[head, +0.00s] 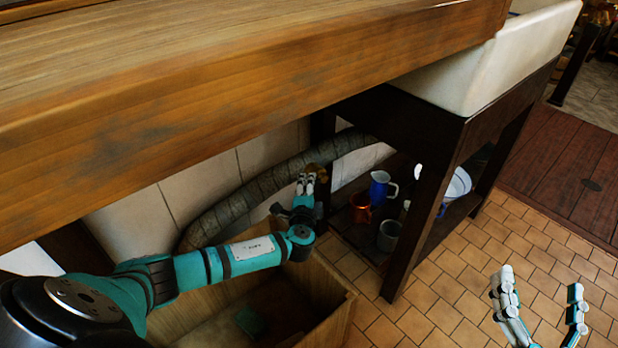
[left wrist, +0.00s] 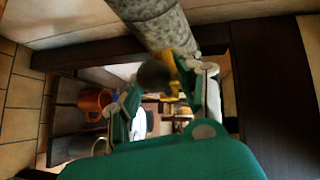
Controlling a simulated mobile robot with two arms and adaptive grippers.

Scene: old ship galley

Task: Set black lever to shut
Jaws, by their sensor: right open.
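My left gripper (head: 306,184) reaches under the wooden counter, close to a yellow-brown fitting (head: 315,169) at the ribbed pipe. In the left wrist view, the fingers of the left gripper (left wrist: 168,88) stand apart. A dark rounded part (left wrist: 153,75), perhaps the end of the black lever, shows between them beside the yellow fitting (left wrist: 181,68). I cannot tell whether a finger touches it. The lever's full shape and its setting are not clear in either view. My right gripper (head: 543,305) is open and empty over the tiled floor at lower right.
The thick wooden counter (head: 230,95) hangs over the left arm. A ribbed grey pipe (head: 245,195) curves behind it. A wooden box (head: 335,315) stands below. Tiled floor at right is clear.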

